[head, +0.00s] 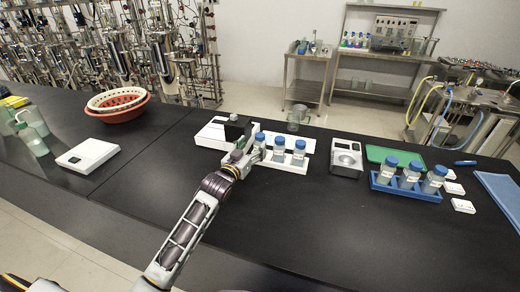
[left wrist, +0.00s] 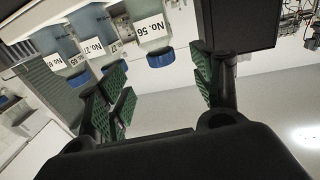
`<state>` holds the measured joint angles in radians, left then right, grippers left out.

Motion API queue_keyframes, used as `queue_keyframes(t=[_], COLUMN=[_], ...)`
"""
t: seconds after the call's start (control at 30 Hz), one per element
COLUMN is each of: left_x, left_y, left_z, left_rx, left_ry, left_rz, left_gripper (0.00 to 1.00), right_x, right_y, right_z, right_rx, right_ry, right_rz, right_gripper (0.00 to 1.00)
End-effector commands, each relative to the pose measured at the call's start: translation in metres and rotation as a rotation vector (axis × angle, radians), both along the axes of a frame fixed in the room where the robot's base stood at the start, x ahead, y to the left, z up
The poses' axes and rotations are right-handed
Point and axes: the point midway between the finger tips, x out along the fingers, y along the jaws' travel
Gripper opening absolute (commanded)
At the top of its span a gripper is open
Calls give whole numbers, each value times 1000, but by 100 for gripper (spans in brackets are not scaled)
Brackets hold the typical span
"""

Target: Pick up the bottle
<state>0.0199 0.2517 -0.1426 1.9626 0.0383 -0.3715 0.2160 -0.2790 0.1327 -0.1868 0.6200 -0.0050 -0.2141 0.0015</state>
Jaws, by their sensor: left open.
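Three blue-capped labelled bottles stand upright in a white rack (head: 285,166) in the middle of the bench: a left one (head: 259,141), a middle one (head: 279,150) and a right one (head: 299,153). My left gripper (head: 243,151) is open just left of this row. In the left wrist view, which looks upside down, its green-padded fingers (left wrist: 160,82) are apart with nothing gripped. A bottle labelled No. 56 (left wrist: 149,28) shows between and beyond the fingertips; contact cannot be told. Several more labelled bottles (left wrist: 98,48) line up to its left. My right gripper is not in view.
A white device with a dark block (head: 237,127) stands right behind the gripper. A red basket (head: 118,112) is left. The front bench is clear.

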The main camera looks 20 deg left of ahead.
Motion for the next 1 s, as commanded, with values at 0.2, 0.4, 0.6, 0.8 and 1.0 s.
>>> queue_keyframes(t=[0.2,0.4,0.6,0.8,1.0], left_x=[17,24,24,25,34], left_y=[-3,-4,-4,-4,-5], left_z=[0,-1,-1,-1,-2], left_rx=[-1,0,0,0,0], left_ry=[-1,1,1,1,1], left_rz=[1,1,0,0,0], left_gripper=[66,66,66,66,66], right_x=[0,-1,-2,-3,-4], right_y=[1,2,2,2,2], right_z=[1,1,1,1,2], right_rx=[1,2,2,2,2], right_ry=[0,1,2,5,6], right_rz=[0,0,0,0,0], right_gripper=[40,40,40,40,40])
